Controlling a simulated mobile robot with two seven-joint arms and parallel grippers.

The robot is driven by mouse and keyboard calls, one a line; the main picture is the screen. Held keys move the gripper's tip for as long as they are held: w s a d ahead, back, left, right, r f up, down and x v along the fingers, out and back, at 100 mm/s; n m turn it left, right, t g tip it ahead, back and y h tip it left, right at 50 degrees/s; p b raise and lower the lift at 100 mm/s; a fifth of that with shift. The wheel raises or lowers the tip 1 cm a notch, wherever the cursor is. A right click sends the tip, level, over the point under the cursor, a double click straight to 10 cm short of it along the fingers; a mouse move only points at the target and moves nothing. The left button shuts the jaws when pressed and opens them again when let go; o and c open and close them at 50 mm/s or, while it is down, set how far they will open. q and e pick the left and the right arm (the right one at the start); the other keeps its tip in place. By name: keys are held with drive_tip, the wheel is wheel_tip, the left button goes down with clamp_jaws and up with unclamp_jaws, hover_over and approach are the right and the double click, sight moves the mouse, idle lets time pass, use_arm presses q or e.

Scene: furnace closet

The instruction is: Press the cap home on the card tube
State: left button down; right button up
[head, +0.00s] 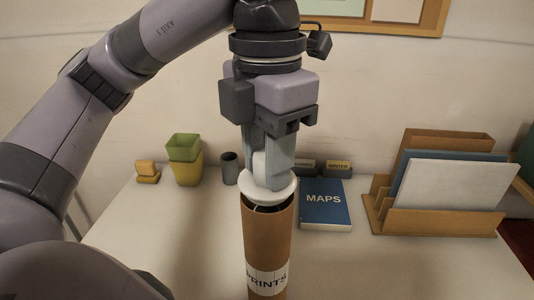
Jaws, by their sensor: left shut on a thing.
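A brown card tube (268,238) stands upright on the table, with a white label reading PRINTS near the bottom of the view. A white round cap (267,188) with a raised middle sits at the tube's mouth, slightly tilted. A dark gap shows between the cap and the tube's front rim. My left gripper (268,165) comes down from above and is shut on the cap's raised part. The tube's lower end is cut off by the picture's bottom edge. My right gripper is not in view.
A blue MAPS book (325,206) lies right of the tube. A wooden file holder (430,220) with folders stands farther right. Bare table lies left of the tube.

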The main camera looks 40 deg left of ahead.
use_arm(q)
drive_tip(key=shift+f+b, duration=0.8)
drive_tip(key=shift+f, duration=0.2)
drive_tip(key=c, duration=0.7)
unclamp_jaws()
wheel_tip(320, 180, up, 8)
drive_tip(key=p, duration=0.7)
drive_tip(key=shift+r+p, duration=0.1)
drive_tip(key=shift+p, duration=0.3)
